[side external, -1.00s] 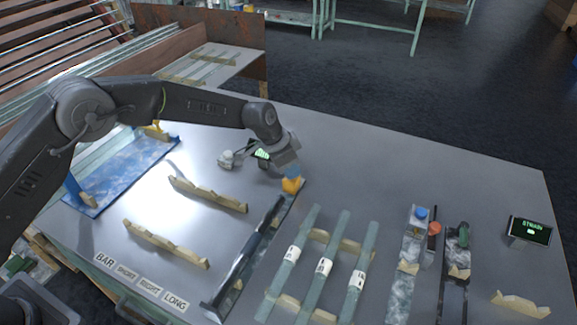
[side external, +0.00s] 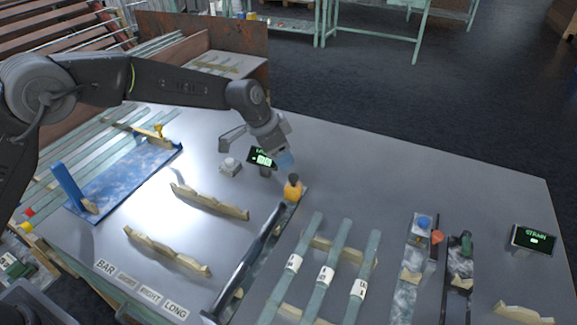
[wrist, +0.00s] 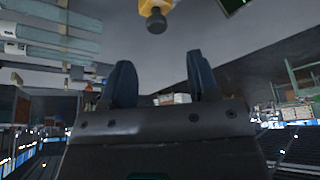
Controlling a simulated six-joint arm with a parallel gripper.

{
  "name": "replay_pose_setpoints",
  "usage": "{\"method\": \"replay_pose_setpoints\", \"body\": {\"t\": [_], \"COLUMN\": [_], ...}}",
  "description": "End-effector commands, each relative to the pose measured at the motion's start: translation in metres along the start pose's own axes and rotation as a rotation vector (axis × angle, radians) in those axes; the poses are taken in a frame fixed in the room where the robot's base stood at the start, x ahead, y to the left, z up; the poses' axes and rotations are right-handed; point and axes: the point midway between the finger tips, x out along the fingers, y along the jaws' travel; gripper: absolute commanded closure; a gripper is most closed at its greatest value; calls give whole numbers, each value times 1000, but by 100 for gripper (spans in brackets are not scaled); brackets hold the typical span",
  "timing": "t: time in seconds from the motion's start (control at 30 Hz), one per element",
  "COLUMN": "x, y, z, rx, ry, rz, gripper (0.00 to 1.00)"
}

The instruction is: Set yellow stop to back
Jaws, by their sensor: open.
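The yellow stop (side external: 293,190), an orange-yellow block with a dark knob on top, sits at the far end of the long dark rail (side external: 262,240). Its knob and part of its body also show at the top of the wrist view (wrist: 155,14). My gripper (side external: 287,161) is just above the stop and apart from it in the side view. In the wrist view the two dark fingers (wrist: 162,82) stand well apart with nothing between them.
The table's back right is clear.

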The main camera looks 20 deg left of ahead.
Motion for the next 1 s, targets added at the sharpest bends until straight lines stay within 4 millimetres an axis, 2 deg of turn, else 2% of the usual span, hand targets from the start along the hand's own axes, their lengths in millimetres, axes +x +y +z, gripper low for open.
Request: {"method": "replay_pose_setpoints", "body": {"t": [0.1, 0.3, 0.47, 0.9, 1.0], "x": [-26, -52, -60, -60, -68], "y": [-1, 0, 0, 0, 0], "z": [0, 0, 0, 0, 2], "rx": [-1, -1, -1, -1, -12], "ry": [2, 1, 0, 0, 2], "rz": [-2, 0, 0, 0, -5], "gripper": [45, 45, 45, 45, 45]}}
